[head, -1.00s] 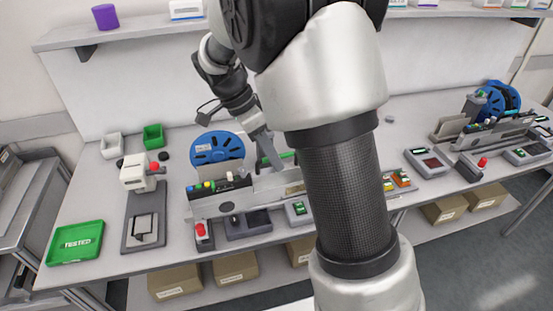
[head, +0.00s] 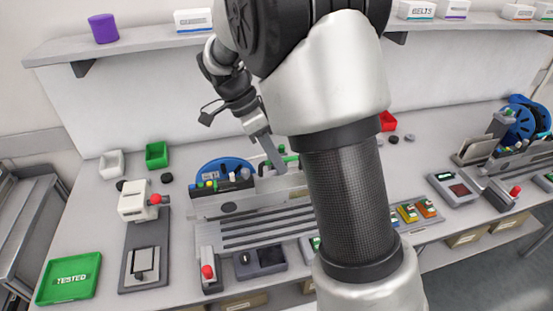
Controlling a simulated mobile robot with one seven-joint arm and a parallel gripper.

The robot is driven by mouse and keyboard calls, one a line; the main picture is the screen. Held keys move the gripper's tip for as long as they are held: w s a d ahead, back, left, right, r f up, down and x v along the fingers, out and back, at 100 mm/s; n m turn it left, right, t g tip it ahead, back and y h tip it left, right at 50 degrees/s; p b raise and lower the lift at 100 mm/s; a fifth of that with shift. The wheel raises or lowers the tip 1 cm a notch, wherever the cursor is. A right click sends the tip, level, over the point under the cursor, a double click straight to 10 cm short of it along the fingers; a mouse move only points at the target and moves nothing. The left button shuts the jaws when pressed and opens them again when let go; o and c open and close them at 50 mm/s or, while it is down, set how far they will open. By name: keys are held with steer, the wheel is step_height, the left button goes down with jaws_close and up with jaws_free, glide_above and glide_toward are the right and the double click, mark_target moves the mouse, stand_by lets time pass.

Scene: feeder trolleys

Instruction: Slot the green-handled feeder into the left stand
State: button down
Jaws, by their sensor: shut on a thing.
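The left stand (head: 232,239) is a pale grey block on the bench with several dark parallel slots along its top. My gripper (head: 275,163) reaches down behind the slots and is shut on the green-handled feeder. A bit of its green handle (head: 291,158) shows beside the fingers. A blue reel (head: 217,166) shows at the left behind a black strip with coloured parts (head: 222,184). My arm covers the right end of the stand and much of the feeder. I cannot tell whether the feeder touches the stand.
A white press with a red knob (head: 138,205) and a green TESTED tray (head: 70,279) lie to the left. A red-knobbed switch box (head: 209,270) and dark box (head: 261,260) stand in front of the stand. Another stand with a blue reel (head: 521,123) is at the right.

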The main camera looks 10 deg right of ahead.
mark_target(277, 182)
steer(key=shift+f+b, duration=2.35)
steer(key=shift+f, duration=1.3)
steer(key=shift+f+b, duration=0.8)
steer(key=shift+f, duration=0.25)
steer(key=shift+d, duration=1.45)
steer(key=c, duration=1.7)
jaws_free()
steer(key=shift+c, duration=0.2)
